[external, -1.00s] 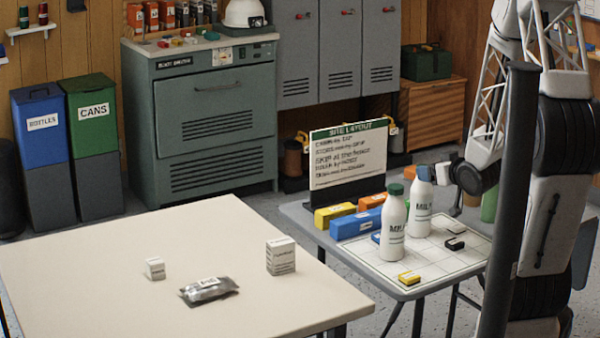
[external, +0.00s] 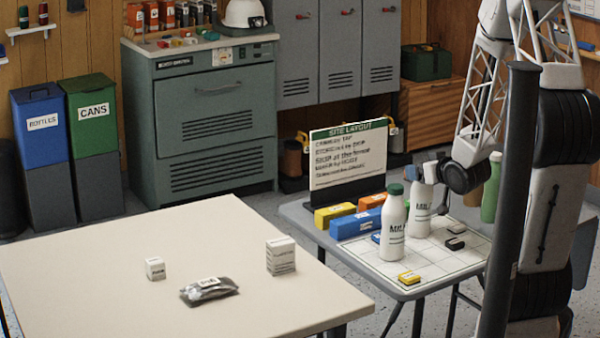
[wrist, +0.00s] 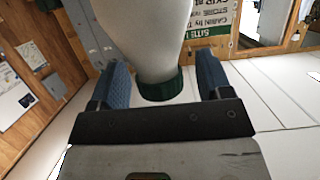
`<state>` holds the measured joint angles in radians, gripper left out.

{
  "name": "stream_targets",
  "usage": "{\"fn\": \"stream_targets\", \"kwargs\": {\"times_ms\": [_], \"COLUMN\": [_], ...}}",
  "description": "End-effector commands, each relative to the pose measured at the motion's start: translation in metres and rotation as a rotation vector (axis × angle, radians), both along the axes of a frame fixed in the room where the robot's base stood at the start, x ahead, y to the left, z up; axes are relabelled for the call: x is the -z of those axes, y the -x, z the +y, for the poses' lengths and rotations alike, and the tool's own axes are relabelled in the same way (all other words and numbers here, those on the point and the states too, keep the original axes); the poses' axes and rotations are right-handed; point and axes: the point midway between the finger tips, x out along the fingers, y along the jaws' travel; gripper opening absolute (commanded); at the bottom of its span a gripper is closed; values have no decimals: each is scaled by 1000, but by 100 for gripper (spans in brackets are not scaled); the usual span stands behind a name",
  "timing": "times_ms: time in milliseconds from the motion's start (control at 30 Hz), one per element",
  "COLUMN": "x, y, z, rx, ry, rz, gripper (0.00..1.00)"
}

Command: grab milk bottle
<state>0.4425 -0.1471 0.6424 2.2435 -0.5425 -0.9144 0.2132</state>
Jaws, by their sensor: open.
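Two white milk bottles stand upright on the gridded board of the small table in the external view. The nearer milk bottle (external: 393,230) has a green cap and stands clear of my gripper. The farther milk bottle (external: 418,215) has its top partly hidden by my gripper (external: 424,174). In the wrist view, a white bottle (wrist: 145,35) with a green cap (wrist: 162,85) shows upside down between the two blue fingers of my gripper (wrist: 163,75). The fingers are open, one on each side of its neck, with gaps visible near the cap.
Yellow, blue and orange boxes (external: 355,223) and a site layout sign (external: 348,160) stand behind the bottles. A green bottle (external: 491,190) is to the right. Small black and yellow blocks (external: 409,278) lie on the board. A cream table (external: 120,290) is at front left.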

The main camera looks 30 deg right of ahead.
Motion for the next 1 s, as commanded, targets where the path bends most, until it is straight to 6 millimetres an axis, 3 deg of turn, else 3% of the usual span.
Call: {"fn": "stream_targets", "kwargs": {"times_ms": [267, 733, 1000], "x": [0, 0, 0], "y": [0, 0, 0], "z": [0, 0, 0], "rx": [0, 0, 0], "ry": [0, 0, 0], "rz": [0, 0, 0], "gripper": [72, 3, 0]}}
